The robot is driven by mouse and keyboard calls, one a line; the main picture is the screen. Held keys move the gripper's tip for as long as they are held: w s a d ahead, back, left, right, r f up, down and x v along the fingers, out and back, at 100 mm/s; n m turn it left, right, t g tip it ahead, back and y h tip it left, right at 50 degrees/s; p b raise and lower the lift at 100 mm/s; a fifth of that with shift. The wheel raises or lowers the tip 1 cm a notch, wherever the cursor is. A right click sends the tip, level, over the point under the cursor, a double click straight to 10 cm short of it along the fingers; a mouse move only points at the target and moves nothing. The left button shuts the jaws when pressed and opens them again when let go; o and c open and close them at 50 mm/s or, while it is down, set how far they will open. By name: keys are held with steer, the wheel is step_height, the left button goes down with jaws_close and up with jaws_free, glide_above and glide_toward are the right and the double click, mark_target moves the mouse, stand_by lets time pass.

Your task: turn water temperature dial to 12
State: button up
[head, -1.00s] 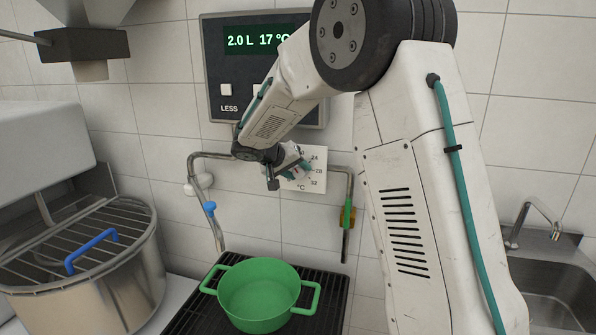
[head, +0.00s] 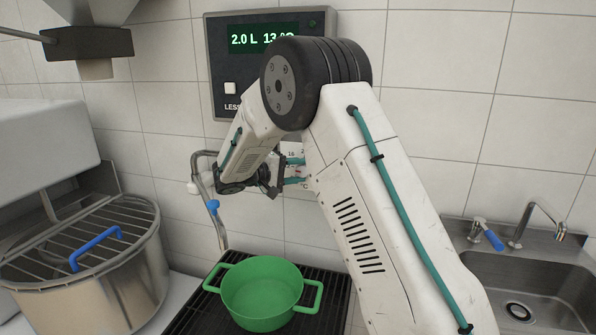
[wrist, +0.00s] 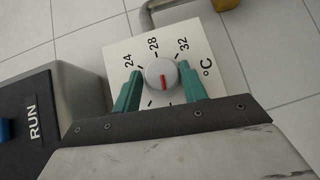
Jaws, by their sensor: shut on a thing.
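The water temperature dial (wrist: 161,74) is a round grey knob with a red mark, on a white plate (wrist: 118,58) marked 24, 28, 32 and °C. In the wrist view the red mark points down the picture, away from 28; the lower numbers are hidden. My gripper (wrist: 160,86) is shut on the dial, with one teal finger on each side. In the head view my gripper (head: 293,171) is at the plate, and my arm hides most of the dial. The wall display (head: 263,38) reads 2.0 L and 13, with the °C partly covered.
A green pot (head: 261,294) stands on a black grate below the plate. A bent metal pipe (head: 203,178) with a blue handle runs left of the dial. A steel mixing bowl with a wire guard (head: 90,255) is at left, a sink (head: 520,278) at right.

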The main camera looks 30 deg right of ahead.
steer(key=shift+f+n+h, duration=0.3)
steer(key=shift+n+h, duration=0.1)
steer(key=shift+n, duration=0.1)
steer(key=o, duration=0.9)
steer(key=shift+c, duration=0.2)
steer(key=a, duration=0.7)
steer(key=shift+a+r, duration=0.25)
steer(key=shift+a, duration=0.15)
